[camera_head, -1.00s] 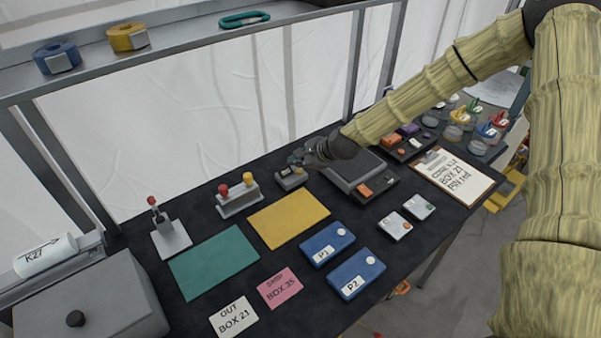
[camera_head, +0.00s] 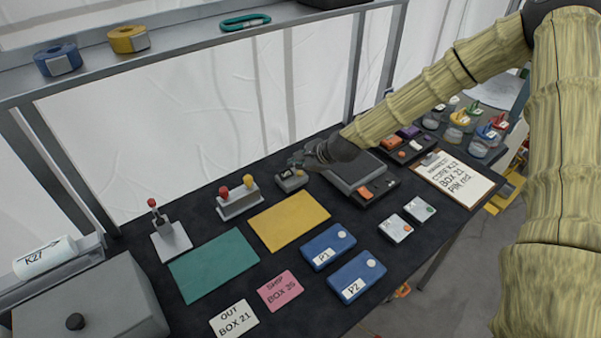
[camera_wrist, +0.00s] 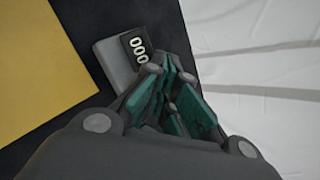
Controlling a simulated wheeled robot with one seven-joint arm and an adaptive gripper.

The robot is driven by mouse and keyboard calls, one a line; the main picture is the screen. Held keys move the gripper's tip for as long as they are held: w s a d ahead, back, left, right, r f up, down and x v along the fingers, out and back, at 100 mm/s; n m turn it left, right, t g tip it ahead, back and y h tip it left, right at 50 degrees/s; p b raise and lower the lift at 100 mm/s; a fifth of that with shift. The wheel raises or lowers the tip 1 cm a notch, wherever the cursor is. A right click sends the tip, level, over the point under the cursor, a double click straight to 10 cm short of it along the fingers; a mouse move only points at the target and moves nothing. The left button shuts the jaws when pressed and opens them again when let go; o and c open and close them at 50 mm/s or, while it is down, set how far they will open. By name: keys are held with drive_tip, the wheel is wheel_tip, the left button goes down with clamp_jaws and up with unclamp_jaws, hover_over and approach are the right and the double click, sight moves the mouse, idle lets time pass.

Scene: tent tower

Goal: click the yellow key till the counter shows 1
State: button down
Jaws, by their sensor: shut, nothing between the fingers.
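The counter box (camera_head: 291,182) is a small grey block on the dark table top, behind the yellow mat. In the wrist view the same counter box (camera_wrist: 114,66) shows a black display (camera_wrist: 139,50) reading 000. My gripper (camera_head: 297,161) is over the back right part of the box, its fingers shut and empty. In the wrist view my gripper's teal-padded fingers (camera_wrist: 171,72) cover the end of the box beside the display. The yellow key is hidden behind the fingers there, and I cannot tell whether they touch it.
A box with red and yellow knobs (camera_head: 239,201) stands left of the counter. A grey flat-topped device (camera_head: 352,172) stands close on its right. The yellow mat (camera_head: 288,221) lies in front. A shelf (camera_head: 180,50) runs above the back.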

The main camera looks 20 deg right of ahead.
sight(298, 175)
drive_tip(key=shift+f, duration=0.1)
drive_tip(key=shift+f+b, duration=0.3)
drive_tip(key=shift+b, duration=0.05)
drive_tip(key=shift+f+b, duration=0.4)
drive_tip(key=shift+f, duration=0.1)
idle(1.1)
drive_tip(key=shift+r, duration=0.15)
drive_tip(key=shift+a+r+p, duration=0.1)
drive_tip(key=shift+r+p, duration=0.45)
drive_tip(key=shift+r, duration=0.2)
drive_tip(key=shift+r, duration=0.1)
drive_tip(key=shift+r+p, duration=1.6)
drive_tip(key=shift+r, duration=0.85)
